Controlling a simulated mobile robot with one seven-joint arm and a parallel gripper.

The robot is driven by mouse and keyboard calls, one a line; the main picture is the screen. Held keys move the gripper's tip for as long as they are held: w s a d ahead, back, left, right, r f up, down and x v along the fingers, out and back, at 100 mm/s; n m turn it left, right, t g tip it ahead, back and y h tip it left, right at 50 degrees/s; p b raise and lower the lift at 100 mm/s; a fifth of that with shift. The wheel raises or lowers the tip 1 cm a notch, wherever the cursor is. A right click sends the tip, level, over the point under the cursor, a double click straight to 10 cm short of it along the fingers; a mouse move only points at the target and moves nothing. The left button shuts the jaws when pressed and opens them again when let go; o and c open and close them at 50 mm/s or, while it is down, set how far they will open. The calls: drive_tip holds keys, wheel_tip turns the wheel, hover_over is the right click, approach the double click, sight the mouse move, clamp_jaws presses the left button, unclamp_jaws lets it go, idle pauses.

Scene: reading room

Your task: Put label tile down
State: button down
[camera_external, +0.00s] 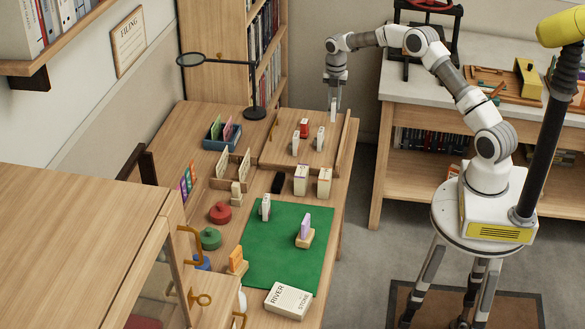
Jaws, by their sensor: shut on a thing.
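My gripper (334,98) is above the far right part of the wooden desk, pointing down. It is shut on a small pale upright tile (333,111), which I take to be the label tile; any marking on it is too small to read. It is over or close to the right end of a low wooden tray (285,155); I cannot tell whether its lower edge touches anything. In the tray stand two pale tiles (295,144) (319,139) and a red block (304,128).
Two pale blocks (301,180) (324,182) stand in front of the tray. A raised wooden rail (346,147) runs along its right side. A magnifier lamp (254,112) stands behind.

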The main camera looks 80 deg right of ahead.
sight(333, 112)
drive_tip(key=shift+w+a+f, duration=0.1)
drive_tip(key=shift+w+f, duration=0.1)
drive_tip(key=shift+f, duration=1.95)
drive_tip(key=shift+f, duration=0.15)
drive_tip(key=c, duration=0.8)
unclamp_jaws()
wheel_tip(333, 112, up, 12)
drive_tip(key=shift+r+p, duration=0.2)
drive_tip(key=shift+p, duration=0.15)
